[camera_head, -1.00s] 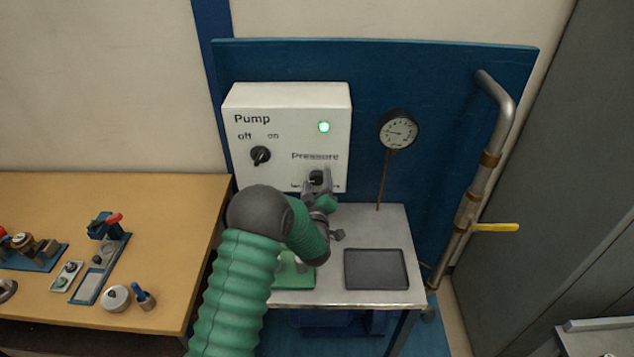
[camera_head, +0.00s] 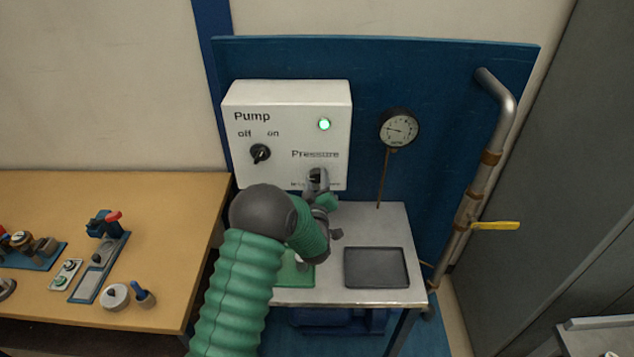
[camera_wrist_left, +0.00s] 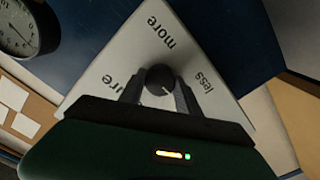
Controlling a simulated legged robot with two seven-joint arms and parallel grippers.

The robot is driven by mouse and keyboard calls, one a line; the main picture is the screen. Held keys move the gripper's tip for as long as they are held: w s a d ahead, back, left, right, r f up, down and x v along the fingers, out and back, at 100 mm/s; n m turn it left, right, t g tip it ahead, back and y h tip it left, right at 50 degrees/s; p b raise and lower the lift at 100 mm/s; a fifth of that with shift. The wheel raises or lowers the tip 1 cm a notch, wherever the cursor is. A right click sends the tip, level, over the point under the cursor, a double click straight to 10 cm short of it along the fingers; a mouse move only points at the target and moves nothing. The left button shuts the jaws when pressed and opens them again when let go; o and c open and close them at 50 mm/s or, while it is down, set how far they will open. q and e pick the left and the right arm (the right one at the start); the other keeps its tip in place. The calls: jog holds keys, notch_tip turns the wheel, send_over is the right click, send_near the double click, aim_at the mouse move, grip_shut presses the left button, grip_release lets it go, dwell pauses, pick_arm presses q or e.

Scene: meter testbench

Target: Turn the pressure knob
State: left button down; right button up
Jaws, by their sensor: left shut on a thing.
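The pressure knob (camera_head: 316,175) is a black knob low on the right of the white pump box (camera_head: 240,180), under the word "Pressure". In the left wrist view the knob (camera_wrist_left: 160,79) shows a pale pointer line, between the labels "less" and "more". My left gripper (camera_head: 318,180) is shut on the knob, one finger on each side of it; the left wrist view shows both fingers (camera_wrist_left: 158,92). My green arm hides part of the bench below. The pump's off/on knob (camera_head: 260,153) is at the left of the box, and a green lamp (camera_head: 324,125) is lit. My right gripper is not in view.
A round pressure gauge (camera_head: 399,128) stands right of the box on a thin pipe. A metal pipe with a yellow lever (camera_head: 495,226) is at the right. A dark tray (camera_head: 376,268) lies on the metal bench. A wooden table (camera_head: 180,210) with several parts is at the left.

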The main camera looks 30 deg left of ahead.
pick_arm(q)
jog(key=m+b, duration=0.1)
jog(key=m, duration=0.2)
jog(key=shift+f+b, duration=0.2)
jog(key=shift+b, duration=0.1)
jog(key=m+b, duration=0.1)
jog(key=m, duration=0.2)
jog(key=shift+m, duration=0.4)
jog(key=m+b, duration=0.1)
jog(key=m, duration=0.2)
jog(key=shift+m, duration=0.4)
jog(key=m, duration=0.2)
jog(key=shift+m, duration=0.3)
jog(key=m, duration=0.3)
jog(key=shift+d+m, duration=0.1)
jog(key=shift+m, duration=0.2)
jog(key=m, duration=0.3)
jog(key=shift+m, duration=0.4)
jog(key=m, duration=0.3)
jog(key=shift+f+m, duration=0.1)
jog(key=shift+m, duration=1.8)
